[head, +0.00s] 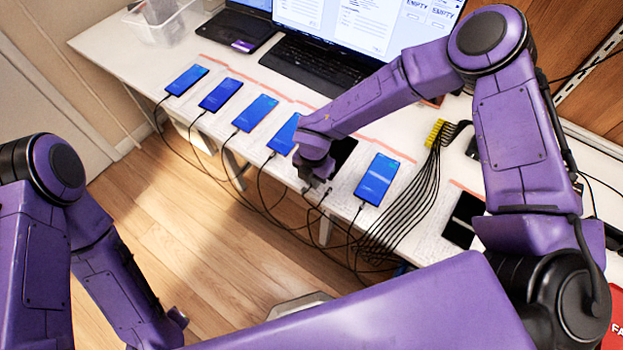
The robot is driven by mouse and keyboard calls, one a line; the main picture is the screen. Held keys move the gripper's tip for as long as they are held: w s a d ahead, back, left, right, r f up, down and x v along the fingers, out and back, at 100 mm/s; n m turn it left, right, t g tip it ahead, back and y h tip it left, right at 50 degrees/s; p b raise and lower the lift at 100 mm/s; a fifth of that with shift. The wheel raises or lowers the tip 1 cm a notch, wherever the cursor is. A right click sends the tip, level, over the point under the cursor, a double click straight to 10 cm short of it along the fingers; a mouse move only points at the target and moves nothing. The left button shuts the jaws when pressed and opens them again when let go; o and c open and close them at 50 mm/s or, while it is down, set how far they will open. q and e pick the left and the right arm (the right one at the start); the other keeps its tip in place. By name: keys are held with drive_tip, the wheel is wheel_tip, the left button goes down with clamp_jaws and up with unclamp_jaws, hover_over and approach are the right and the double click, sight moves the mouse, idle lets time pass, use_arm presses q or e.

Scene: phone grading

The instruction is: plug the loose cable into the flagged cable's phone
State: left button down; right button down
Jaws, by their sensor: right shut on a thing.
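A row of phones with lit blue screens lies along the table's front edge, such as the phone (376,179) right of my gripper and the phone (284,134) left of it. Between them a dark-screened phone (344,152) is partly hidden by my right arm. My right gripper (317,184) is at the front edge of this dark phone, shut on the end of a black cable (318,207). Whether the plug is in the phone is hidden. I cannot make out a flag on any cable. My left gripper is not seen; only my left arm shows.
A yellow multi-port block (436,134) spreads several black cables over the front edge. Another dark phone (463,219) lies at the right. Laptops (322,62) and a clear bin (163,20) stand behind. Black cables hang below the table (420,250). The floor in front is open.

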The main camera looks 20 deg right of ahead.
drive_tip(key=shift+w+d+f, duration=0.15)
drive_tip(key=shift+w+d, duration=0.1)
idle(0.8)
drive_tip(key=shift+w+d, duration=0.15)
drive_tip(key=shift+d, duration=0.1)
idle(2.1)
drive_tip(key=c, duration=1.1)
unclamp_jaws()
drive_tip(key=shift+s+a+r+p, duration=0.2)
drive_tip(key=shift+r+p, duration=0.6)
drive_tip(key=shift+r, duration=0.5)
drive_tip(key=shift+s+a+r+p, duration=0.15)
drive_tip(key=shift+r+p, duration=0.65)
drive_tip(key=shift+r, duration=0.5)
drive_tip(key=shift+w, duration=0.1)
drive_tip(key=shift+f, duration=0.1)
